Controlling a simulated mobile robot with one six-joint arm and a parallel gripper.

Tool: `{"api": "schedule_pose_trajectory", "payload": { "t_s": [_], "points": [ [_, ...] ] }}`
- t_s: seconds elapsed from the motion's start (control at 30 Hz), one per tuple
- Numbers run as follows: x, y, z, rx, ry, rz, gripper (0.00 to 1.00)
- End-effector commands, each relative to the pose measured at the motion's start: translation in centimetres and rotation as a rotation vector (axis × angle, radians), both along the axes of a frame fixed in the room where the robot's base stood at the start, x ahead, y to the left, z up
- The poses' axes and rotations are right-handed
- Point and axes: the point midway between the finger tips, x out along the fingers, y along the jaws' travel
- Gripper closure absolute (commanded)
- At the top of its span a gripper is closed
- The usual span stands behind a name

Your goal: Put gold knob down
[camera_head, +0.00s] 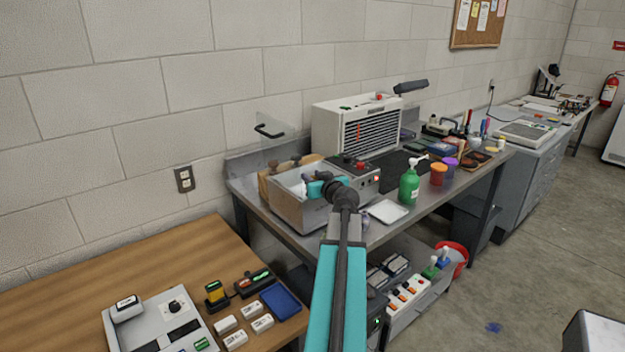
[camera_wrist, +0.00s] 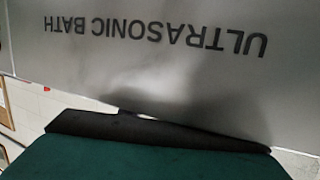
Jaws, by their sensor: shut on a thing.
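My gripper (camera_head: 314,187) is at the open-topped metal ultrasonic bath (camera_head: 300,212) on the steel workbench, over its right part. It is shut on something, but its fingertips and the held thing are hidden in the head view. I cannot make out the gold knob in either view. In the wrist view the bath's front wall (camera_wrist: 180,75) fills the upper part, with the words ULTRASONIC BATH upside down. A black part and a dark green part of my own gripper or arm (camera_wrist: 150,140) lie across the bottom, close to that wall.
A white tray (camera_head: 388,211) and a green pump bottle (camera_head: 409,185) stand right of the bath. A control box with a red knob (camera_head: 361,168) and a white vented unit (camera_head: 355,128) stand behind. A wooden table (camera_head: 150,262) with small boxes is at the lower left.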

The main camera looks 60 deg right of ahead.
Motion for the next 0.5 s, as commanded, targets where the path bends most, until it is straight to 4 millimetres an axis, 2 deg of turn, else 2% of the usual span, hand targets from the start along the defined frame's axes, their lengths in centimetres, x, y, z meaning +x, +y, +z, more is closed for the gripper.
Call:
{"api": "schedule_pose_trajectory", "payload": {
  "t_s": [0.03, 0.4, 0.43, 0.5],
  "points": [
    [-0.02, 0.12, -0.63, 0.003, 0.007, 0.003, 0.98],
    [-0.02, 0.29, -1.35, 0.006, 0.014, 0.007, 0.98],
    [-0.03, 0.3, -1.42, 0.007, 0.015, 0.008, 0.65],
    [-0.04, 0.32, -1.44, 0.007, 0.015, 0.008, 0.53]
  ]
}}
